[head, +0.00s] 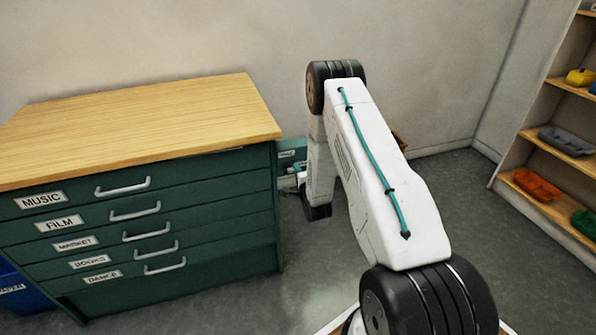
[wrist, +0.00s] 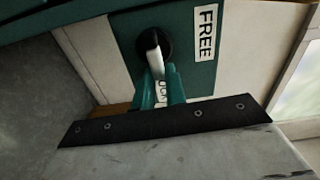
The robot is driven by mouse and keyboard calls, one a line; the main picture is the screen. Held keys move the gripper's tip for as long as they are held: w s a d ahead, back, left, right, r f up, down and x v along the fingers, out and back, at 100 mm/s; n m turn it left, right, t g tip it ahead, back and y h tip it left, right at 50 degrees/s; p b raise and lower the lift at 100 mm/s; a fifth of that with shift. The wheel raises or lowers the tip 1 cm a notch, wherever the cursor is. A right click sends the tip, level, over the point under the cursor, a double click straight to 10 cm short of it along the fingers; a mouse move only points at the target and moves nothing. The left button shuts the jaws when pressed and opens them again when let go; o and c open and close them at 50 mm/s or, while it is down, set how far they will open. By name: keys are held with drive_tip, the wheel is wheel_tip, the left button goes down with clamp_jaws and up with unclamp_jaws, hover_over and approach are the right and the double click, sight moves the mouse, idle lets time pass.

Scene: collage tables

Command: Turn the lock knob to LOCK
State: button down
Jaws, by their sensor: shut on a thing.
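The lock knob (wrist: 153,38) shows in the wrist view as a round black disc with a pale grip bar on a dark green panel. The bar points down the picture, a little to the right. The teal fingers of my gripper (wrist: 159,76) are shut on the lower part of this bar. A white label reading FREE (wrist: 206,32) is to the right of the knob. A second white label (wrist: 161,93) is partly hidden between my fingers and cannot be read fully. In the head view my arm hides the knob.
A green drawer cabinet (head: 150,225) with a wooden top stands at the left in the head view. Shelves (head: 555,140) with coloured trays stand at the right. A blue bin (head: 22,293) is at the lower left.

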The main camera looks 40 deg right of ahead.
drive_tip(key=shift+s+a+f, duration=0.1)
drive_tip(key=shift+a+f, duration=0.25)
drive_tip(key=shift+a, duration=0.15)
drive_tip(key=c, duration=1.5)
unclamp_jaws()
drive_tip(key=shift+o, duration=0.3)
drive_tip(key=shift+a, duration=0.15)
drive_tip(key=shift+d+r+m, duration=0.2)
drive_tip(key=shift+d+m, duration=0.1)
drive_tip(key=shift+d, duration=0.1)
drive_tip(key=v, duration=0.7)
drive_tip(key=shift+s, duration=0.35)
drive_tip(key=shift+r, duration=0.1)
